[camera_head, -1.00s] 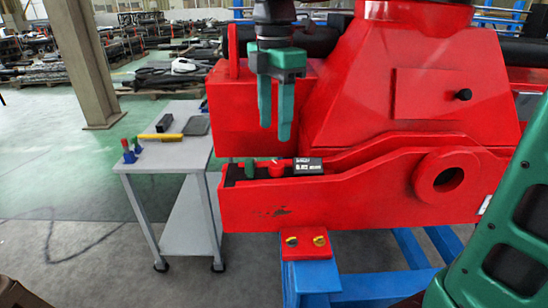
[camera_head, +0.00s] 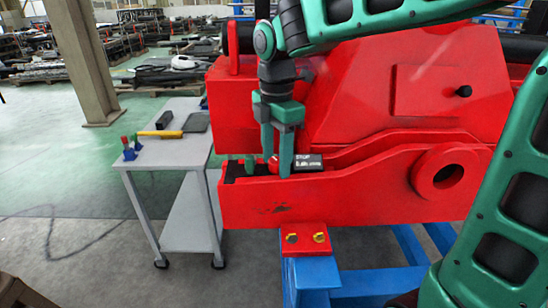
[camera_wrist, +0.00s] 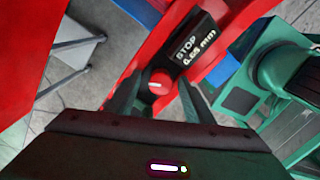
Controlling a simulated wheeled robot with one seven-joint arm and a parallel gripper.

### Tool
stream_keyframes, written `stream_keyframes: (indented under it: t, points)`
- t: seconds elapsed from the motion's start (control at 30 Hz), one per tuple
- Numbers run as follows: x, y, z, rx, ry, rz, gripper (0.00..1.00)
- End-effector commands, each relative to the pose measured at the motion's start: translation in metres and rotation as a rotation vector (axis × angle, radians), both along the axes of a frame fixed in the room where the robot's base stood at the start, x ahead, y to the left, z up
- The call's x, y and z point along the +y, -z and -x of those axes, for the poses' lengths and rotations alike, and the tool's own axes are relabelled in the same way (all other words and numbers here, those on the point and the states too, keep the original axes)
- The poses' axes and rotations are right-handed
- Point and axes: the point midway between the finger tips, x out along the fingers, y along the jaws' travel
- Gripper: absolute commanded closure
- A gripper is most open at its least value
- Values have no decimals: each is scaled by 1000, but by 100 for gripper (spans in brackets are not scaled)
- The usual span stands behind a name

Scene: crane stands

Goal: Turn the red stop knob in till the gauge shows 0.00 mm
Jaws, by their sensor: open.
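The red stop knob (camera_head: 273,165) sits at the left end of the black gauge block (camera_head: 308,162) on the red crane part. In the wrist view the knob (camera_wrist: 158,83) shows a pale mark on its face. The gauge display (camera_wrist: 194,43) reads STOP and about 0.65 mm, though the last digit is slightly blurred. My gripper (camera_head: 276,167) is open and points down at the knob, with one finger on each side of it. The wrist view shows a gap between the knob and each finger. In the head view the right finger partly hides the knob and gauge block.
A grey trolley (camera_head: 165,152) at the left holds a yellow-handled hammer (camera_head: 160,134) and small blue, red and green items. A green peg (camera_head: 249,166) stands left of the knob. The red crane body (camera_head: 390,100) rises close behind my gripper. A blue stand (camera_head: 312,272) is below.

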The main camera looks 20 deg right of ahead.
Motion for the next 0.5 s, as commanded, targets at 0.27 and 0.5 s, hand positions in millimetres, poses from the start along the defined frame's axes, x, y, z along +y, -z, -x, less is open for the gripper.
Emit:
stream_keyframes:
  t: [0.27,0.5]
  points:
    - [0,0,0,0,0,0,94]
    - [0,0,-1,-2,10,-1,94]
